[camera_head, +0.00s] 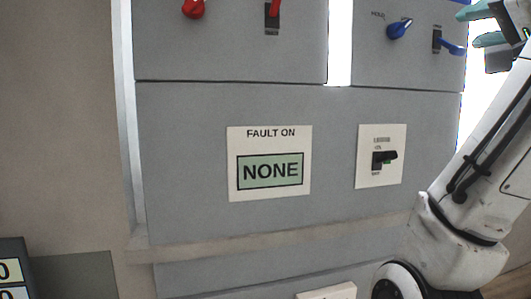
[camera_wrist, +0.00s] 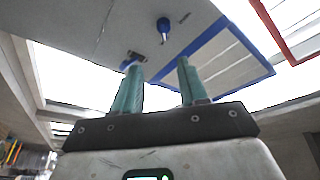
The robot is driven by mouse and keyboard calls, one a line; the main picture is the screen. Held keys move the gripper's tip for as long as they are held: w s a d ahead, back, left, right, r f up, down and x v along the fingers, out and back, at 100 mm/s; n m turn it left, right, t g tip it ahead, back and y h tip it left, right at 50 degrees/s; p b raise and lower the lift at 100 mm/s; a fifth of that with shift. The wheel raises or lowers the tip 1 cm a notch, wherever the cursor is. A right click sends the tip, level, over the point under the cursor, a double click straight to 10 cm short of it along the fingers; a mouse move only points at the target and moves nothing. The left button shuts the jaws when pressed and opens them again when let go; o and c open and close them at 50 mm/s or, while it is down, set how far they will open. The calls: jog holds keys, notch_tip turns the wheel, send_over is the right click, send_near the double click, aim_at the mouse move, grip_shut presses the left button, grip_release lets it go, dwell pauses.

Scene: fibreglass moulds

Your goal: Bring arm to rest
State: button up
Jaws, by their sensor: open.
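A blue lever switch (camera_head: 452,46) lies just left of the fingers in the head view. A blue knob (camera_head: 398,29) is further left, and it also shows beyond the fingers in the wrist view (camera_wrist: 163,27).
A sign (camera_head: 270,172) reads "FAULT ON NONE". A black switch on a white plate (camera_head: 367,172) is to its right. A red knob (camera_head: 193,8) and another switch (camera_head: 272,16) are at the top. A ledge (camera_head: 270,240) runs below. A dark box (camera_head: 12,262) is at lower left.

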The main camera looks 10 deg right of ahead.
jog(key=w+a+f+n+g+y, duration=0.15)
jog(key=w+f, duration=0.25)
jog(key=f, duration=0.9)
jog(key=w+a+f+n+g+y, duration=0.1)
jog(key=w+f+n+g, duration=0.2)
jog(key=f, duration=0.9)
jog(key=s+a+f+n+g, duration=0.1)
jog(key=a+f+g, duration=0.1)
jog(key=f, duration=0.8)
jog(key=a+f+n+g, duration=0.1)
jog(key=a+f+g, duration=0.15)
jog(key=f, duration=0.85)
jog(key=s+a+f+n+g+y, duration=0.1)
jog(key=s+f, duration=0.2)
jog(key=f, duration=0.4)
jog(key=s+a+f+g, duration=0.1)
jog(key=s+f+g, duration=0.1)
jog(key=s+f, duration=0.35)
jog(key=s+a+f+n+g, duration=0.2)
jog(key=s+f+g, duration=0.1)
jog(key=s+f, duration=0.7)
jog(key=s+a+f+n+g+y, duration=0.1)
jog(key=s+a+f+n+g, duration=0.1)
jog(key=s+f, duration=0.9)
jog(key=s+g, duration=0.1)
jog(key=s, duration=0.2)
jog(key=shift+a+f+g+b, duration=0.15)
jog(key=shift+a+g+b, duration=0.15)
jog(key=shift+a+g, duration=0.1)
jog(key=shift+w, duration=0.1)
